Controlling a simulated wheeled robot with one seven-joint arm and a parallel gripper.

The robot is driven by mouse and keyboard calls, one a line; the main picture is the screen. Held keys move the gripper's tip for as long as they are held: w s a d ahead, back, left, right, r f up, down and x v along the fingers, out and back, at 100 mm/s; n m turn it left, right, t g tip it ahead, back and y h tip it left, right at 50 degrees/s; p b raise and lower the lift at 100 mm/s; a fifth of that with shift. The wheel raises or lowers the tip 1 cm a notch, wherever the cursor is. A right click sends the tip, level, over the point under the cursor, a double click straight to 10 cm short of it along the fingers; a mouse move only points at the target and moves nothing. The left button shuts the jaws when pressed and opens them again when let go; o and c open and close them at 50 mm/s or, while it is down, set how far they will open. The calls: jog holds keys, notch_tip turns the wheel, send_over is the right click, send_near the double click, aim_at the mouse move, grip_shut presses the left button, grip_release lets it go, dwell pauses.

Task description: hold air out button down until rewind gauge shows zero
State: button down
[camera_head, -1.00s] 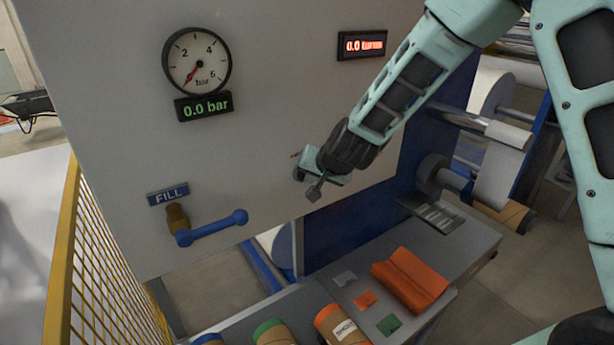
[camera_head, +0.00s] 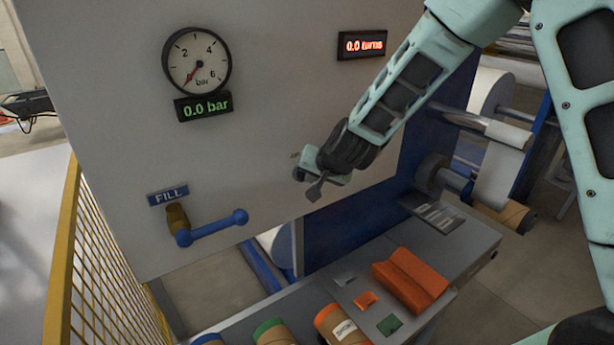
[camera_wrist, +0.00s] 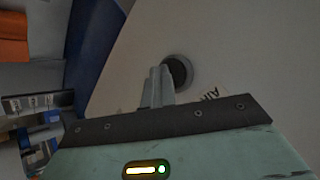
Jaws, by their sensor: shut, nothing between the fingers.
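A round dial gauge (camera_head: 197,61) on the pale panel has its red needle at the low end of the scale. The green readout (camera_head: 204,106) under it shows 0.0 bar. A red display (camera_head: 361,45) to the right reads 0.0 turns. My gripper (camera_head: 316,190) is close to the panel's lower part, where it hides the button in the head view. In the wrist view my shut, empty fingers (camera_wrist: 158,82) point at a dark round button (camera_wrist: 179,69) in a grey ring. A partly hidden label beginning AIR (camera_wrist: 212,94) is beside it. Contact or pressing cannot be told.
A blue lever (camera_head: 212,228) under a FILL plate (camera_head: 167,197) sticks out at the panel's lower left. Below is a grey bench with an orange block (camera_head: 410,280) and several rolls. A yellow mesh guard (camera_head: 85,265) stands at left, white film rollers (camera_head: 492,92) at right.

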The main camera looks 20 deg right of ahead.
jog(key=shift+s+d+b, duration=0.3)
jog(key=shift+s+b, duration=0.25)
jog(key=shift+s, duration=0.3)
jog(key=s, duration=0.1)
jog(key=s+d+b, duration=0.1)
jog(key=s, duration=0.1)
jog(key=s+b, duration=0.1)
jog(key=shift+s+d, duration=0.25)
jog(key=shift+s, duration=0.15)
